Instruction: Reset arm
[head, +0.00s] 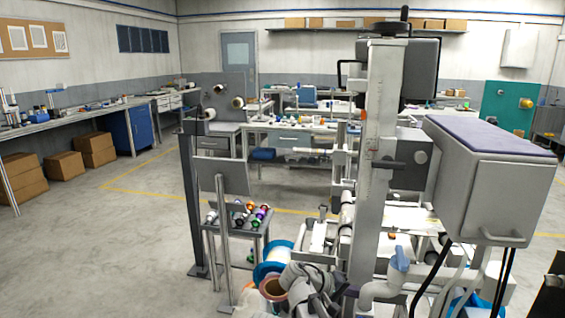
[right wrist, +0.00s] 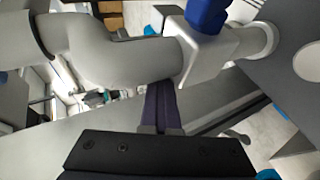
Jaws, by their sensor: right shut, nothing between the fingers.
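My right gripper (right wrist: 160,100) shows in the right wrist view as dark fingers pressed together, with nothing visible between them. Its black body fills the bottom of that view. The fingertips are close to a thick grey pipe with a blue-handled valve (right wrist: 205,14); I cannot tell whether they touch it. In the head view a similar blue-handled valve (head: 400,257) is at the lower middle of the machine. Neither gripper can be made out in the head view.
A tall machine with a grey column (head: 374,170) and a large grey box (head: 492,180) fills the right of the head view. A small table of colored reels (head: 238,222) and a blue-flanged spool (head: 268,268) stand left of it. Open floor (head: 110,240) lies at left.

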